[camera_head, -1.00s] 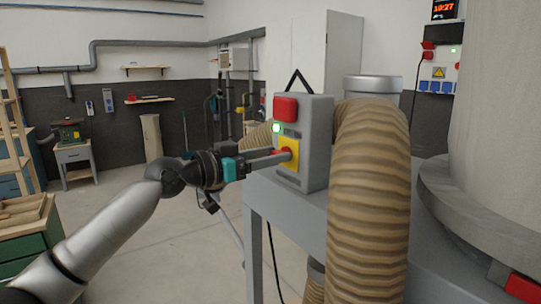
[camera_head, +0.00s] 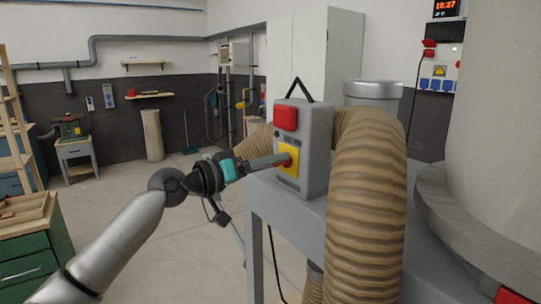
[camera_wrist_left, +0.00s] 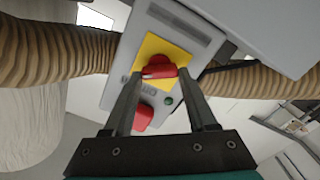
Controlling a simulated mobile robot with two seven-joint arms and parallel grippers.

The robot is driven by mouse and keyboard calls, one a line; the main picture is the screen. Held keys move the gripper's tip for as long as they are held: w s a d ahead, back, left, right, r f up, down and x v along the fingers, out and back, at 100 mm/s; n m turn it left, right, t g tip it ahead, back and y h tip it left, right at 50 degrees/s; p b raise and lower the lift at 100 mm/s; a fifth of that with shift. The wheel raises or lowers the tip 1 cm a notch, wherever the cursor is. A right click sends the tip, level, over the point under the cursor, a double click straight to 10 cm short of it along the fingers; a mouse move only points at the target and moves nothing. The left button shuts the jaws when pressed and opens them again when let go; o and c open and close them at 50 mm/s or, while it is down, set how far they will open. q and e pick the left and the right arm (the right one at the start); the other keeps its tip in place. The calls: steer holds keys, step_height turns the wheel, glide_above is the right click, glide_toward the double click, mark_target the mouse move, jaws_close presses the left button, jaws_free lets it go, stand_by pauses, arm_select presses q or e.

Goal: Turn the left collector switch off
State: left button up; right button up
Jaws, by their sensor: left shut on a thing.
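The collector switch is a grey box (camera_head: 316,150) on a grey stand, with a red knob (camera_head: 287,158) on a yellow plate (camera_head: 291,168). A red block (camera_head: 285,117) is above the knob. The small round lamp (camera_head: 277,134) on its face is dark, and it shows dark green in the left wrist view (camera_wrist_left: 169,100). My left gripper (camera_head: 279,160) reaches the knob from the left. In the left wrist view its two fingers are on either side of the red knob (camera_wrist_left: 158,70), shut on it. My right gripper is not in view.
A ribbed tan hose (camera_head: 366,210) stands close to the right of the box. A large grey cylinder (camera_head: 495,120) is at the far right. A green drawer cabinet (camera_head: 35,255) is at the lower left. The floor behind my left arm is clear.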

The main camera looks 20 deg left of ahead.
arm_select(q)
steer(key=n+p, duration=0.7)
steer(key=n, duration=0.4)
steer(key=shift+a+f, duration=0.1)
steer(key=shift+f, duration=0.05)
steer(key=shift+n, duration=0.3)
steer(key=o, duration=1.4)
steer(key=shift+c, duration=0.2)
